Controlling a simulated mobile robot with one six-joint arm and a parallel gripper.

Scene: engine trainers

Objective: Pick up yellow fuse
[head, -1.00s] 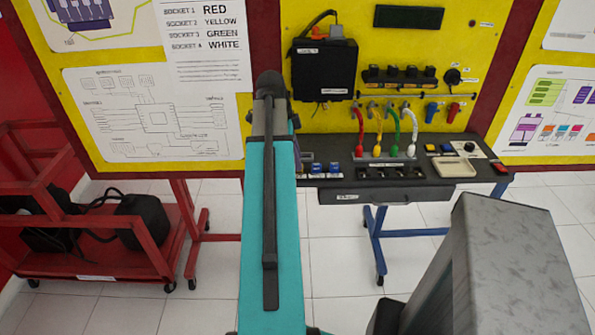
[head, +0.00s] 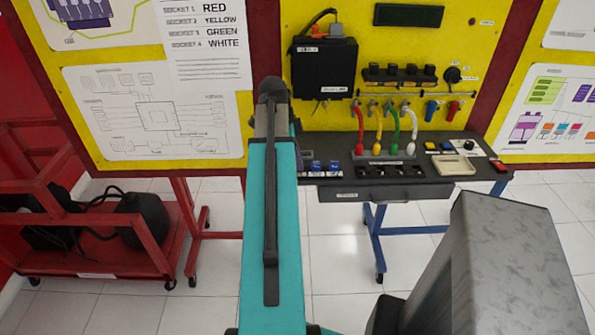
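No thing in the head view can be surely told as the yellow fuse. A small yellow block (head: 431,146) lies on the right part of the dark bench top (head: 425,171), beside a blue one; I cannot tell whether it is the fuse. My teal arm link stands up in the middle of the view and hides part of the panel and the bench's left end. My gripper does not show, so its state and hold cannot be seen.
Red, yellow, green and white cables (head: 378,132) hang above the bench. A beige tray (head: 454,166) and a red block (head: 501,166) lie at its right. A red cart (head: 110,255) stands left. Tiled floor before the bench is clear.

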